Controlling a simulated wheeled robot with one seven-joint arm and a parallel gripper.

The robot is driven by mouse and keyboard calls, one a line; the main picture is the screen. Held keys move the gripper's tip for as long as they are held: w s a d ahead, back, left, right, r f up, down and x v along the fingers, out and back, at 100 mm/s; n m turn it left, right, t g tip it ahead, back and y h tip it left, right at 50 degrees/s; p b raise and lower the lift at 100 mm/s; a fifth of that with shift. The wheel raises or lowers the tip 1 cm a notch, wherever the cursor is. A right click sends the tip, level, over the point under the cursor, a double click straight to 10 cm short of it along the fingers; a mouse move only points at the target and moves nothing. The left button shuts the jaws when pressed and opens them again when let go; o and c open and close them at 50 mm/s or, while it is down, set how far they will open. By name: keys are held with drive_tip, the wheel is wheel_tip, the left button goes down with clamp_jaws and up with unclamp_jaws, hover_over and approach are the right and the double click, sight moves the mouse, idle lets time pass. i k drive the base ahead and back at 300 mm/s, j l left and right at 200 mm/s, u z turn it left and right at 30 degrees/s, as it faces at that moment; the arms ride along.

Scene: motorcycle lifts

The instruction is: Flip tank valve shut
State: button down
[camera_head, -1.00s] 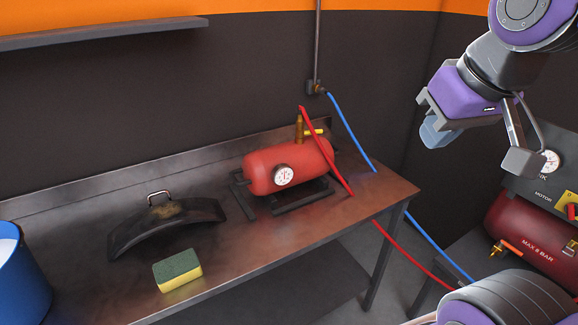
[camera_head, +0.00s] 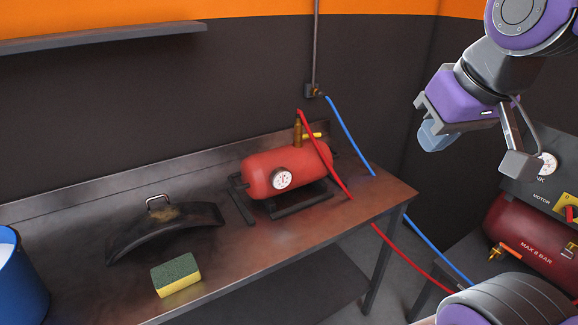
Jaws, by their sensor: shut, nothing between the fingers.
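A small red tank (camera_head: 273,171) lies on the metal bench with a round white gauge on its front. A brass fitting with a yellow lever (camera_head: 311,136) stands on top of it, beside the red hose's end. A larger red tank (camera_head: 525,228) marked "MAX 8 BAR" is at the right. It has a brass valve with an orange-red lever (camera_head: 516,248) on its front, the lever slanting down to the right. My gripper (camera_head: 437,136) is shut and empty, in the air above and left of the larger tank, apart from both tanks.
The bench (camera_head: 255,245) also holds a dark curved piece with a handle (camera_head: 165,232), a sponge (camera_head: 176,275) and a blue container (camera_head: 20,275). Red (camera_head: 413,255) and blue hoses (camera_head: 350,135) hang across the space right of the bench. A shelf (camera_head: 100,35) is on the wall.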

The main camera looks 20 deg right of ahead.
sight(297, 138)
drive_tip(key=i+l+u, duration=0.1)
drive_tip(key=i+l, duration=0.6)
drive_tip(key=i, duration=0.1)
